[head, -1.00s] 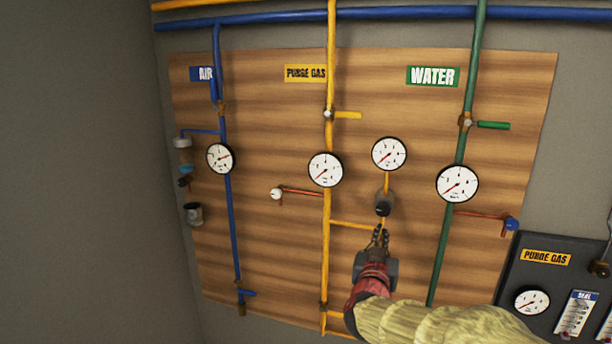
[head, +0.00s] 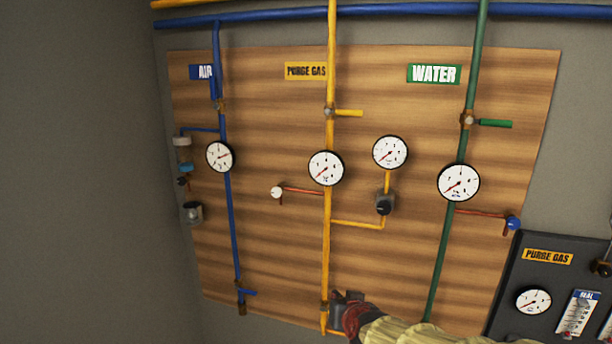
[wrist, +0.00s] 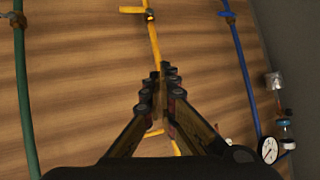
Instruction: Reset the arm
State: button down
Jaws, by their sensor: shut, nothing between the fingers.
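My gripper (wrist: 160,82) shows in the wrist view with its two fingers brought together at the tips and nothing between them. The fingertips cannot be made out there. In the wrist view, the yellow pipe (wrist: 153,38) runs behind the fingertips. I cannot tell how far the fingers are from it.
The wooden panel (head: 275,115) carries the blue pipe (head: 231,220), yellow pipe (head: 327,225) and green pipe (head: 444,240), with several gauges and valve handles. A black purge gas panel (head: 510,280) stands at right. The black regulator knob (head: 384,207) is clear of my arm.

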jog(key=s+f+n+g+y+b, duration=0.1)
jog(key=s+f+g+b, duration=0.2)
jog(key=s, duration=0.4)
jog(key=s+f+g+b, duration=0.2)
jog(key=s+f, duration=0.4)
jog(key=s, duration=0.1)
jog(key=s+d+f+h+b, duration=0.1)
jog(key=s+d+f+b, duration=0.4)
jog(key=s+b, duration=0.2)
jog(key=s+d+f+h+b, duration=0.1)
jog(key=s+d+f+b, duration=0.3)
jog(key=s, duration=0.7)
jog(key=d+b, duration=0.2)
jog(key=b, duration=0.2)
jog(key=shift+f+g+h+b, duration=0.3)
jog(key=shift+f+g, duration=0.1)
